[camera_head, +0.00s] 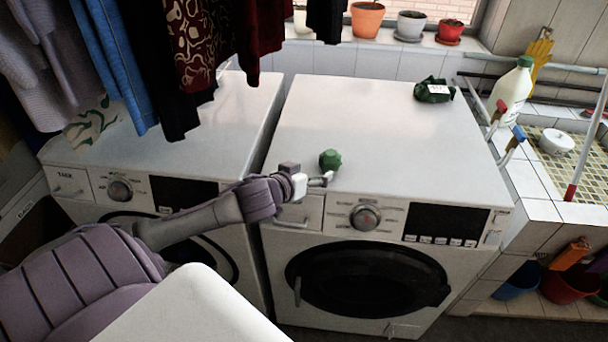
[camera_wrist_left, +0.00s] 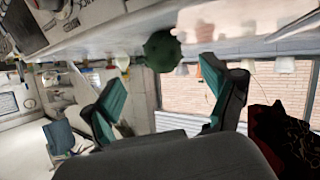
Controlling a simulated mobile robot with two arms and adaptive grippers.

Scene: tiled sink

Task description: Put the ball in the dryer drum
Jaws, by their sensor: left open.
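The green ball (camera_head: 330,159) rests on top of the right-hand machine near its front left edge. It also shows in the left wrist view (camera_wrist_left: 162,51), just beyond my fingers. My left gripper (camera_head: 328,179) is at the machine's front top edge, close to the ball. Its fingers are apart and empty in the left wrist view (camera_wrist_left: 165,95). The right-hand machine has a round dark door (camera_head: 368,277) that looks closed, so its drum interior is hidden. I cannot tell from these views which machine is the dryer. My right gripper does not show.
A second machine (camera_head: 150,165) stands at the left under hanging clothes (camera_head: 180,50). A dark green package (camera_head: 434,90) lies at the right machine's back right. A white bottle (camera_head: 511,88) stands beside the tiled sink. Most of the right machine's top is clear.

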